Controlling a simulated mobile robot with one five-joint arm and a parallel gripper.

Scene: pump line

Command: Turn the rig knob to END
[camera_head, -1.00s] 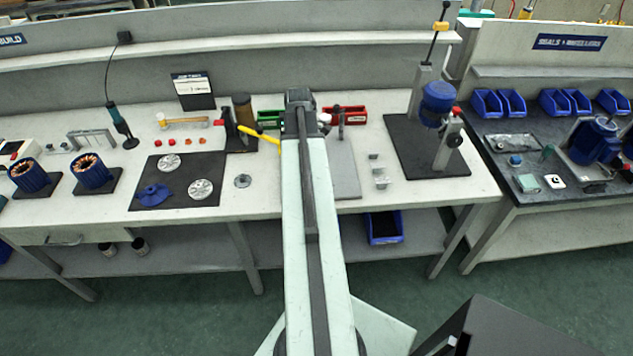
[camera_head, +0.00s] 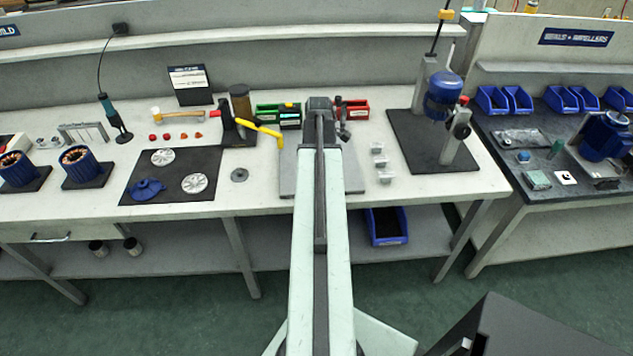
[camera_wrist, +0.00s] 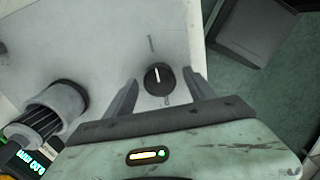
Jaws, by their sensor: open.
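In the wrist view, a round black knob (camera_wrist: 158,79) with a white pointer line sits on a pale panel (camera_wrist: 100,45). The line points up the picture, tilted slightly left. Small markings lie above and below the knob, too small to read. My gripper (camera_wrist: 160,77) is open, with one finger to the left of the knob and one to the right. Gaps show on both sides in the picture; I cannot tell the height between fingertips and knob. In the head view my arm covers the knob and the fingers.
In the wrist view, a grey cylinder with dark rods (camera_wrist: 50,108) stands left of my gripper. In the head view, a blue motor on a stand (camera_head: 443,95) is to the right, small metal blocks (camera_head: 379,162) nearer, and a yellow-handled tool (camera_head: 258,129) left of my arm.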

